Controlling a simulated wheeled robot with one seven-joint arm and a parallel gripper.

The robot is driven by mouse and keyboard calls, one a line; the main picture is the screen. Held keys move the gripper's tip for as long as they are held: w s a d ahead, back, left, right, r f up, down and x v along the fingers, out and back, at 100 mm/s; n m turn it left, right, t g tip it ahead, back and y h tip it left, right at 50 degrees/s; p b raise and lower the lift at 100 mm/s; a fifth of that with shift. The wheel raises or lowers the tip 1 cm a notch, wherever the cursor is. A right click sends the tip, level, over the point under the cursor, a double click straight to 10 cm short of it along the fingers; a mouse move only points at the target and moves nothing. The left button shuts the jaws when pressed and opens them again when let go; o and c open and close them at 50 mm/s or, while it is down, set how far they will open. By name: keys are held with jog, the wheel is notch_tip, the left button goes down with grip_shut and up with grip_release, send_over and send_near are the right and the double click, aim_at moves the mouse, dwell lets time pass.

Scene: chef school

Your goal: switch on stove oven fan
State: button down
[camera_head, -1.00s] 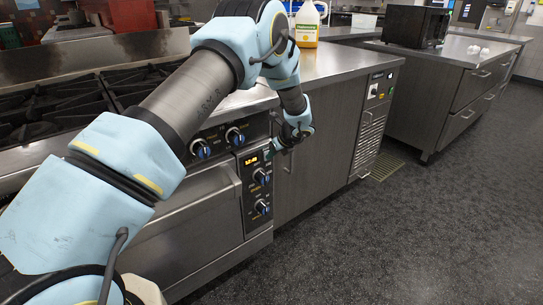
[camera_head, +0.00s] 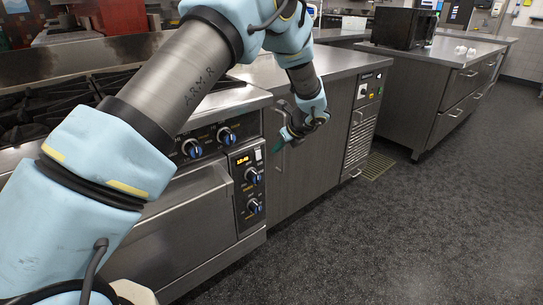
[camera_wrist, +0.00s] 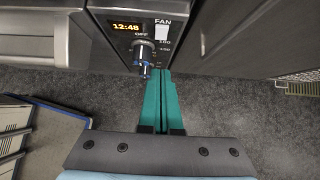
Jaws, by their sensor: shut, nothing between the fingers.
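The stove oven's control panel (camera_head: 248,190) faces the aisle, with a lit clock display (camera_head: 243,160) and two blue-capped knobs below. The fan switch (camera_head: 258,154) is a small white rocker right of the display. In the wrist view the fan switch (camera_wrist: 161,32) sits under the word FAN, right of the clock reading 12:48. I cannot tell which way it is tipped. My gripper (camera_head: 277,148) is just right of the panel, with its green fingers together and empty. In the wrist view my gripper (camera_wrist: 160,72) points toward the panel, apart from the switch.
An oven knob (camera_wrist: 143,50) lies close to my fingertips in the wrist view. More burner knobs (camera_head: 192,148) line the stove front left of the panel. A grey cabinet (camera_head: 310,175) stands right of the oven. The dark floor (camera_head: 400,240) in front is clear.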

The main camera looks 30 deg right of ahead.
jog(key=shift+v, duration=1.45)
jog(key=shift+f, duration=0.1)
jog(key=f+b, duration=0.1)
jog(key=b, duration=0.4)
jog(key=shift+s+d+f, duration=0.1)
jog(key=shift+s+f, duration=0.1)
jog(key=shift+s, duration=0.05)
jog(key=shift+r, duration=0.1)
